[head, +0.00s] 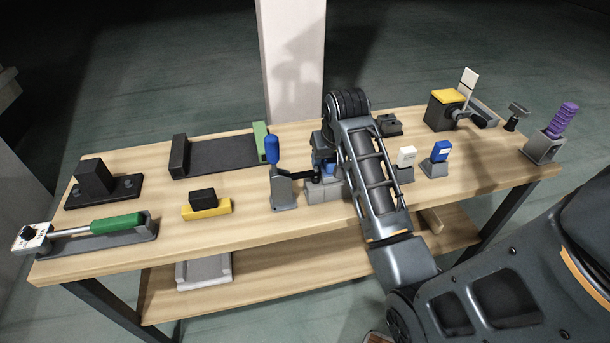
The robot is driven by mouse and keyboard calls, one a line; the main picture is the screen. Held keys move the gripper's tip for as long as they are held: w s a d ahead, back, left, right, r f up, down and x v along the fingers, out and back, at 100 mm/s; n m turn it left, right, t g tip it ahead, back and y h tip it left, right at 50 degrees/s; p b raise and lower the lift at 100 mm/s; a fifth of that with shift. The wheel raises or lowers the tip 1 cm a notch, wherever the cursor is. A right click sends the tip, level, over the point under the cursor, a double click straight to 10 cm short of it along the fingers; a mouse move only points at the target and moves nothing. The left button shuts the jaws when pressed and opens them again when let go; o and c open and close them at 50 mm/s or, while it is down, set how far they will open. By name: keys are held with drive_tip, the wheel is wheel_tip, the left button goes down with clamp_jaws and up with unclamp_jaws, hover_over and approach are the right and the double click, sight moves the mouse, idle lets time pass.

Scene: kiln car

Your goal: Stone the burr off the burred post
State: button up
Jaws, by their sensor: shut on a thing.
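My gripper (325,158) points down at a low grey fixture (322,188) near the middle of the bench. My own arm hides much of it. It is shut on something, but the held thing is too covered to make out. A small dark blue part shows at the jaws, and I cannot tell whether it is held or belongs to the fixture. A blue-handled toggle clamp (272,152) stands just left of the fixture, its handle upright. I cannot pick out a burr or tell which part is the burred post.
Left are a black post block (95,178), a green-handled wrench (115,222), a black block on a yellow base (203,197) and a black tray (222,154). Right are white-topped (406,157) and blue-topped (440,151) holders, a yellow-topped box (446,108) and a purple-handled tool (563,120). A pillar (292,60) stands behind.

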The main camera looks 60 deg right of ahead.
drive_tip(key=shift+s+d, duration=0.75)
drive_tip(key=shift+s, duration=0.2)
drive_tip(key=shift+s+d, duration=0.7)
drive_tip(key=shift+s, duration=0.2)
drive_tip(key=shift+s+d, duration=0.75)
drive_tip(key=shift+s, duration=0.15)
drive_tip(key=shift+s+d, duration=0.7)
drive_tip(key=shift+s, duration=0.2)
drive_tip(key=shift+f, duration=0.1)
drive_tip(key=shift+s+a, duration=0.75)
drive_tip(key=shift+a, duration=0.15)
drive_tip(key=shift+s+a, duration=0.7)
drive_tip(key=shift+a, duration=0.2)
